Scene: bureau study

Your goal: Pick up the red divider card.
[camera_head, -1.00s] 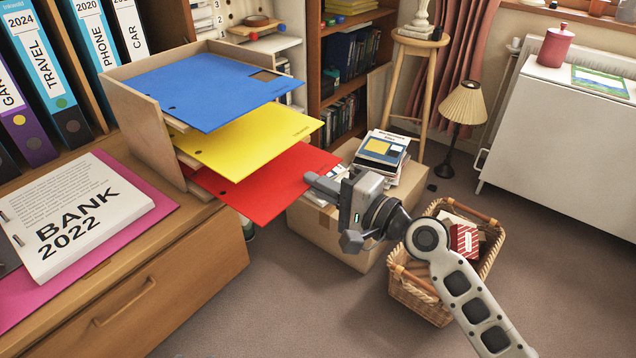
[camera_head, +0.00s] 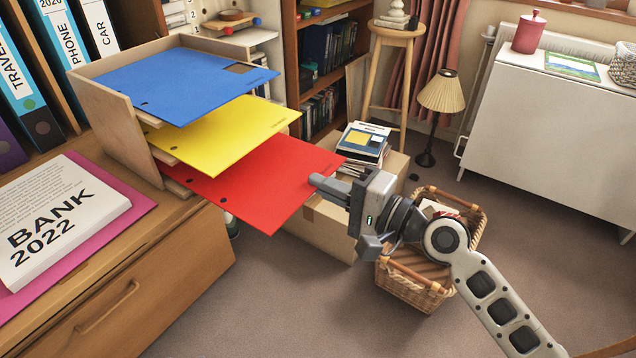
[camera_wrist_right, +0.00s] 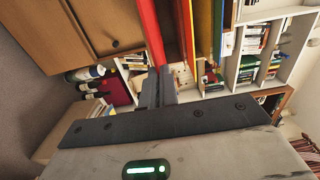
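The red divider card (camera_head: 265,185) is the lowest of three cards in a wooden tiered tray (camera_head: 118,128). It sticks out well past the yellow card (camera_head: 225,135) and the blue card (camera_head: 180,82) above it. Its left end is still within the tray's lowest tier. My right gripper (camera_head: 320,182) is closed on the card's right edge. In the right wrist view the red card (camera_wrist_right: 153,35) runs edge-on to between the fingers (camera_wrist_right: 157,88). My left gripper is not in view.
The tray stands on a wooden cabinet (camera_head: 130,300) beside a BANK 2022 document (camera_head: 60,215). Below the right arm are a cardboard box (camera_head: 320,225) with books on it and a wicker basket (camera_head: 410,290). Carpet is clear in front.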

